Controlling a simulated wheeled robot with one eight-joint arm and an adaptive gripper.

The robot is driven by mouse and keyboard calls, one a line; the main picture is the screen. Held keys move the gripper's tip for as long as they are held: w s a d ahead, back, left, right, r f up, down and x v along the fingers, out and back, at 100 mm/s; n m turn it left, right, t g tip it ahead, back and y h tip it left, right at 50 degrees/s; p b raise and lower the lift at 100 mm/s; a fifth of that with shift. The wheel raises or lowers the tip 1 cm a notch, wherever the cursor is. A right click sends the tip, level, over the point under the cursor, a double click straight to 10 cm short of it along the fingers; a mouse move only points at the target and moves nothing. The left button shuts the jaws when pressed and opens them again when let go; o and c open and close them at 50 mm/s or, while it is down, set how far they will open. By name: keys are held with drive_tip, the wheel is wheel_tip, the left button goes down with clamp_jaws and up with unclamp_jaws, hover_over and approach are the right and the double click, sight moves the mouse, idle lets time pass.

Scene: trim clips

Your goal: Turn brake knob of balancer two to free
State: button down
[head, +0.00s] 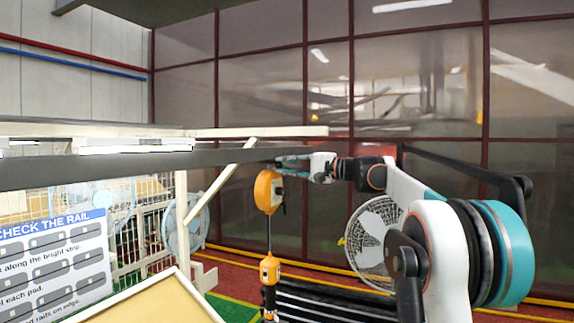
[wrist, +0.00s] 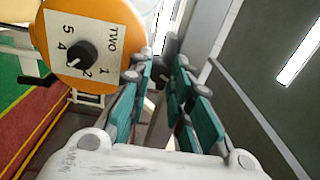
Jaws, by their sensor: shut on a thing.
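Balancer two is a round orange housing (head: 266,190) hanging under the dark rail in the head view. In the wrist view the housing (wrist: 120,18) fills the upper left, with a white "TWO" label and a black numbered dial knob (wrist: 82,54). The dial's white mark points down and left. My gripper (head: 284,166) is at the top of the housing, beside its right side. In the wrist view its teal fingers (wrist: 168,82) are closed around a small dark part (wrist: 168,70), apparently the brake knob. The fingers hide most of it, so its setting cannot be read.
The dark rail (head: 130,167) runs just above the housing. A second orange piece (head: 270,271) hangs below it. A "CHECK THE RAIL" sign (head: 52,255) stands at left, and a grey fan (head: 373,240) is behind my arm. A black handle (wrist: 37,80) sticks out of the housing.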

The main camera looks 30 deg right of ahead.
drive_tip(key=n, duration=0.5)
drive_tip(key=shift+p, duration=0.3)
drive_tip(key=shift+n, duration=0.3)
drive_tip(key=c, duration=1.4)
unclamp_jaws()
drive_tip(key=shift+c, duration=0.2)
drive_tip(key=shift+s+d, duration=0.1)
drive_tip(key=v, duration=1.1)
drive_tip(key=shift+s+d, duration=0.2)
drive_tip(key=shift+d, duration=0.15)
